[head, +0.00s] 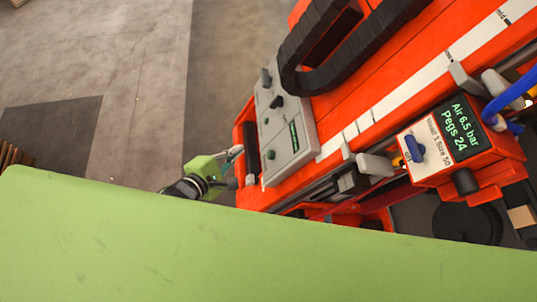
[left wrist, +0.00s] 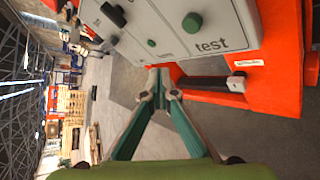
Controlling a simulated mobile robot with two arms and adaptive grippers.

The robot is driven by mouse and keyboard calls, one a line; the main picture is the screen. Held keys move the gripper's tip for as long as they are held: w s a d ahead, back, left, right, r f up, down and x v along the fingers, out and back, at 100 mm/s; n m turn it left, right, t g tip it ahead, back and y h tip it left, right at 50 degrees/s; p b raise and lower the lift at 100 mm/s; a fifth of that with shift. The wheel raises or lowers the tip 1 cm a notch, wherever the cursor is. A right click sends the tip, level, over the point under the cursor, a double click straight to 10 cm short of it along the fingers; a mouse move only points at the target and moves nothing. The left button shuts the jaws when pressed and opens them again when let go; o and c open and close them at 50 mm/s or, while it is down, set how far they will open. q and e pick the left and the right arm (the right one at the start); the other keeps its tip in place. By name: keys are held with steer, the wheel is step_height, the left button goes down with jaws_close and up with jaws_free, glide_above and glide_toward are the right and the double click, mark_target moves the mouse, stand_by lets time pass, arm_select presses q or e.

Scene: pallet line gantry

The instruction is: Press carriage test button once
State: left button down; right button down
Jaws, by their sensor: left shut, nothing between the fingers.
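The grey control panel (head: 288,135) sits on the orange machine. A green button (head: 271,155) shows near its lower end in the head view. In the left wrist view a green button (left wrist: 191,22) stands proud of the panel beside the printed word "test". My left gripper (head: 234,152) is just left of the panel's lower end. In the left wrist view its fingertips (left wrist: 158,80) are together, empty, and apart from the button, which lies above them in the picture. My right gripper is in neither view.
A black cable chain (head: 300,77) loops over the orange machine. A display box (head: 459,130) with a blue knob (head: 414,149) stands at right. The concrete floor (head: 130,60) at left is open.

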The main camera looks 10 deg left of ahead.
mark_target(271, 155)
arm_select(q)
steer(key=w+d+f+b, duration=0.1)
steer(key=d+f+b, duration=0.1)
steer(key=d, duration=0.3)
steer(key=shift+w+d+f+b, duration=0.35)
steer(key=shift+d+f, duration=0.05)
steer(key=shift+f, duration=0.2)
stand_by(0.9)
steer(key=shift+d, duration=0.15)
steer(key=shift+w+d+f, duration=0.1)
steer(key=shift+d+f, duration=0.1)
